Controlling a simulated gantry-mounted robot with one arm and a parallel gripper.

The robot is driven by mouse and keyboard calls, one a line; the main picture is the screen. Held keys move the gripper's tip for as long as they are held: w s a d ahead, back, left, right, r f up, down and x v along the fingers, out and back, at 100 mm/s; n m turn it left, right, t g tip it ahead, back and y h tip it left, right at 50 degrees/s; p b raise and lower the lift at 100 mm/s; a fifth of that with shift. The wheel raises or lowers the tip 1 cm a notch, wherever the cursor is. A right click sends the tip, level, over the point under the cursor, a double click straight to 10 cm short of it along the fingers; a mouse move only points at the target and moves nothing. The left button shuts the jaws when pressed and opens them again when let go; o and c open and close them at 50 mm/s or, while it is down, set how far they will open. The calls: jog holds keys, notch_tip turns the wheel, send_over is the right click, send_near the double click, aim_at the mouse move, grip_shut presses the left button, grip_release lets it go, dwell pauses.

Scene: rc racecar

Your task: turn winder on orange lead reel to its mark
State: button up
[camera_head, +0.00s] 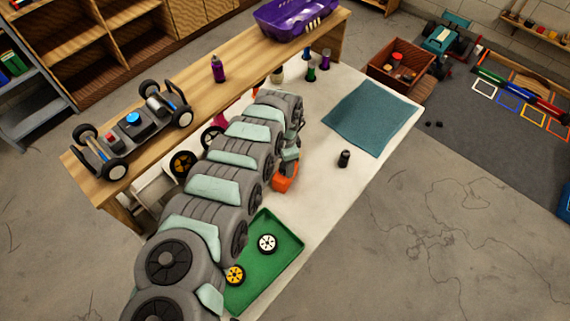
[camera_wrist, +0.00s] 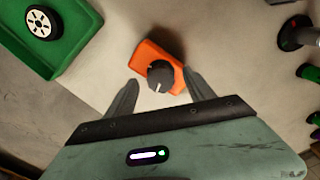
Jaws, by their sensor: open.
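The orange lead reel (camera_wrist: 150,52) lies on the white bench top and also shows in the head view (camera_head: 284,183), partly hidden by my arm. Its winder (camera_wrist: 160,74) is a dark round knob on top with a pale line on it, seen in the wrist view. My gripper (camera_wrist: 160,80) is open, with one finger on each side of the winder and visible gaps to it. I cannot tell the fingers' height relative to the knob. The reel's mark cannot be made out. In the head view my arm hides the winder.
A green tray (camera_head: 285,266) with a white wheel (camera_head: 267,243) and a yellow wheel (camera_head: 235,275) sits near the reel. A small black cylinder (camera_head: 344,158) and a teal mat (camera_head: 369,118) lie to the right. A car chassis (camera_head: 132,125) stands on the wooden shelf.

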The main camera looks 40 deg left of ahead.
jog(key=m, duration=0.3)
jog(key=shift+a+m+b, duration=0.1)
jog(key=shift+m+b, duration=0.2)
jog(key=m, duration=0.4)
jog(key=shift+b, duration=0.3)
jog(key=shift+c, duration=0.3)
grip_shut()
